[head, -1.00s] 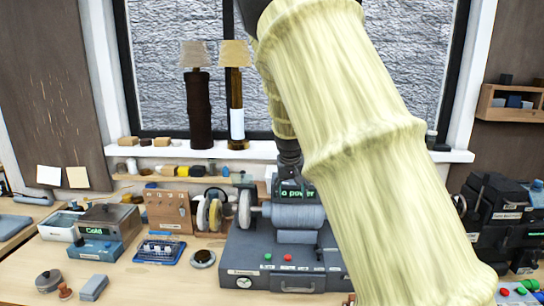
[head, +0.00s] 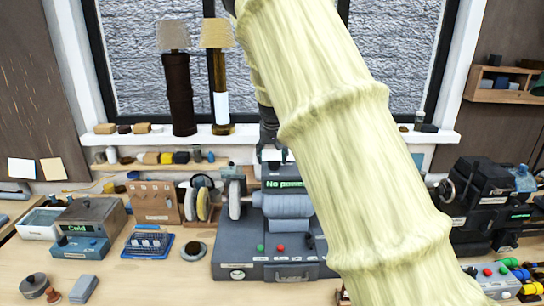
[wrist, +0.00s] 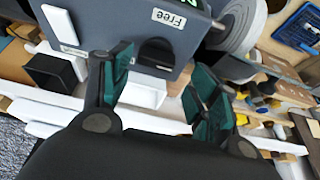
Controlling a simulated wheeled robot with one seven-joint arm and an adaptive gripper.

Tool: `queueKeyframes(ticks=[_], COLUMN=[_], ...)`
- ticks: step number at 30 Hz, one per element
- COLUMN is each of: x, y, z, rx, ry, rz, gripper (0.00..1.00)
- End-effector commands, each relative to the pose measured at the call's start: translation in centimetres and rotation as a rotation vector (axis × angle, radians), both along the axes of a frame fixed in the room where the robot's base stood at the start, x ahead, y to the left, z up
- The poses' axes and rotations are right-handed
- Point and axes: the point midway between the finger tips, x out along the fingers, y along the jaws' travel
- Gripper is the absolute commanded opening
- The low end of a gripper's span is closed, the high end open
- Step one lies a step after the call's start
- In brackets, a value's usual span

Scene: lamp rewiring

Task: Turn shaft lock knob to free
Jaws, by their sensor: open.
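The dark round shaft lock knob (wrist: 158,51) sits on the face of a grey housing in the wrist view. A white label reading "Free" (wrist: 169,17) is above it, and another white label lies to its left. My gripper (wrist: 158,72) is open, with green-padded fingers on either side of the knob in the picture. Nothing is between the pads that I can see as held; whether they touch the knob I cannot tell. In the head view my gripper (head: 271,153) is above the grey machine (head: 262,252), whose display (head: 285,184) reads "No power". The knob is not visible there.
A buffing wheel (head: 235,199) is left of the gripper. Two lamps (head: 179,90) stand on the windowsill behind. A wooden tool block (head: 153,202), a blue tray (head: 148,245) and a "Cold" unit (head: 80,246) are to the left. A black machine (head: 484,205) is at right.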

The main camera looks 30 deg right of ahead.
Motion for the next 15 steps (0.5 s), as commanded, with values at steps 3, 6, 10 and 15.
queueKeyframes(ticks=[3, 6, 10, 15], x=[0.1, 0.2, 0.8, 1.0], y=[-0.4, -0.6, -0.6, -0.7], z=[-0.6, -1.4, -2.2, -2.5], rx=[-0.001, 0.000, 0.000, -0.001], ry=[-0.003, -0.004, -0.002, -0.003], rz=[-0.003, -0.002, -0.001, -0.001], gripper=[0.61, 0.61, 0.61, 0.61])
